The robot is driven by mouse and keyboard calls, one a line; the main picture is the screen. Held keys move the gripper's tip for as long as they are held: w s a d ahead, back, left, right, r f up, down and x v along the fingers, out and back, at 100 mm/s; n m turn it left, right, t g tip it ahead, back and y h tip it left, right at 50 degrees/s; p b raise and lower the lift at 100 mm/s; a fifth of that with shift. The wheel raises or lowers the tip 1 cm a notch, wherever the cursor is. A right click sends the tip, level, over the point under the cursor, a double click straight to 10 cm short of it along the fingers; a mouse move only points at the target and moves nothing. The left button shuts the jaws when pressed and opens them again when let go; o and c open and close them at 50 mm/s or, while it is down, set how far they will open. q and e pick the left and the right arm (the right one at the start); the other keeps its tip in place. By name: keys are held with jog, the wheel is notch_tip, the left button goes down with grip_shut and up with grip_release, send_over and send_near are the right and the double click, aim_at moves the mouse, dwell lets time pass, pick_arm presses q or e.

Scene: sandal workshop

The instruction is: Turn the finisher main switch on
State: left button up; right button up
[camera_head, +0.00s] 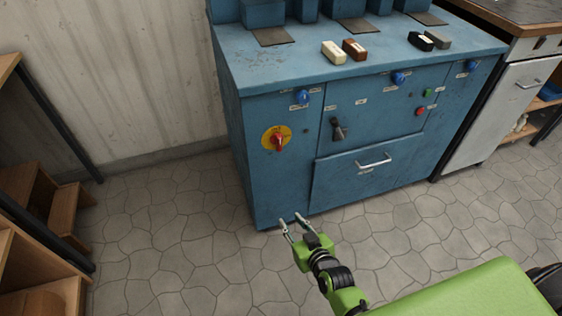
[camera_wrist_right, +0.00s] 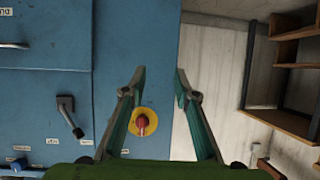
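The finisher is a blue machine cabinet (camera_head: 245,170) against the wall. Its main switch (camera_head: 277,138) is a red rotary knob on a round yellow plate at the left of the front. The knob looks roughly upright, but I cannot read its on or off marks. The right wrist view, turned over, shows the switch (camera_wrist_right: 142,123) between the fingers. My right gripper (camera_head: 291,219) is open and empty, low in front of the cabinet's lower left corner and below the switch. Its two spread fingers (camera_wrist_right: 160,74) also show in the wrist view. My left gripper is not in view.
A black lever (camera_head: 338,130) sits right of the switch, with blue knobs, green (camera_head: 428,92) and red (camera_head: 420,111) buttons and a drawer handle (camera_head: 374,162). Blocks lie on the cabinet top. Wooden shelving (camera_head: 40,200) stands left. The stone floor (camera_head: 170,220) between is clear.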

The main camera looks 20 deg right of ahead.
jog(key=w+r+t+b, duration=0.3)
jog(key=w+r, duration=0.1)
jog(key=r, duration=0.4)
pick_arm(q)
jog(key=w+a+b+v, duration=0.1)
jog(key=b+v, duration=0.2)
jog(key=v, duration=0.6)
pick_arm(e)
jog(key=t, duration=0.2)
send_near(280, 144)
jog(key=shift+m+h, duration=0.4)
jog(key=w, duration=0.3)
jog(key=w+b, duration=0.1)
jog(key=w, duration=0.1)
jog(key=w+b, duration=0.1)
jog(key=w, duration=0.2)
jog(key=shift+w+a+f, duration=0.1)
jog(key=shift+w+a, duration=0.2)
jog(key=shift+a, duration=0.05)
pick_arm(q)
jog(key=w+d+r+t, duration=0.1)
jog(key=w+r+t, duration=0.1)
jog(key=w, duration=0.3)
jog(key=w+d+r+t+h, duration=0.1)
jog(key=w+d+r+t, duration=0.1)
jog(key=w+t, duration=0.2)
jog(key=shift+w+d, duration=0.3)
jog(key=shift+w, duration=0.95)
pick_arm(e)
jog(key=shift+w, duration=0.45)
